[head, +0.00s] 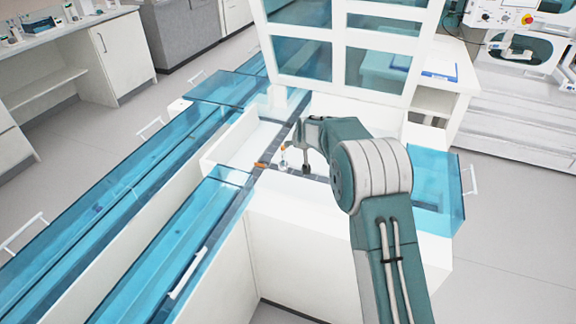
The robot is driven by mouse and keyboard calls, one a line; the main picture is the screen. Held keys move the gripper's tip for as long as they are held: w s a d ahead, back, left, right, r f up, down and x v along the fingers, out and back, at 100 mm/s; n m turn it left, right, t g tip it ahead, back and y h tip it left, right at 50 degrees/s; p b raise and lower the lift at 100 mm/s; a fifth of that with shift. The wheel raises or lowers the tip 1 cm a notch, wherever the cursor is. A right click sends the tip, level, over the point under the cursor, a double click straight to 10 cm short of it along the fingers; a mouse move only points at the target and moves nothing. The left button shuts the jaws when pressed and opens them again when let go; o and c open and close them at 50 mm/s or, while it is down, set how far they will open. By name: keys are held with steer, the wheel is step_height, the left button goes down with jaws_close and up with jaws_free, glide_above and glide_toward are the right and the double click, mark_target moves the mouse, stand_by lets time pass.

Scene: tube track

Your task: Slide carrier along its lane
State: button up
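A dark narrow lane (238,203) runs diagonally between the blue-covered tracks and the white cabinet. A small clear tube-like piece (283,160), which looks like the carrier, stands upright at the lane beside my gripper. A small orange-brown piece (260,165) lies just left of it; I cannot tell whether the two are joined. My gripper (297,162) points down at the lane, right beside the clear piece. The fingers are small and partly merge with the dark lane, so I cannot tell whether they touch or hold it.
Translucent blue covers (120,205) with white handles line the long track at left. A white recessed tray (235,140) lies left of my gripper. A tall blue-paned white frame (345,45) stands behind it. Another blue cover (436,190) is at right. Open floor lies beyond.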

steer(key=shift+n, duration=0.3)
steer(key=a+f, duration=0.1)
steer(key=f, duration=0.2)
steer(key=w+a+f, duration=0.1)
steer(key=f, duration=0.3)
steer(key=w+a+f, duration=0.1)
steer(key=f, duration=0.2)
steer(key=shift+w+a+f, duration=0.2)
steer(key=shift+a+f, duration=0.05)
steer(key=shift+a, duration=0.1)
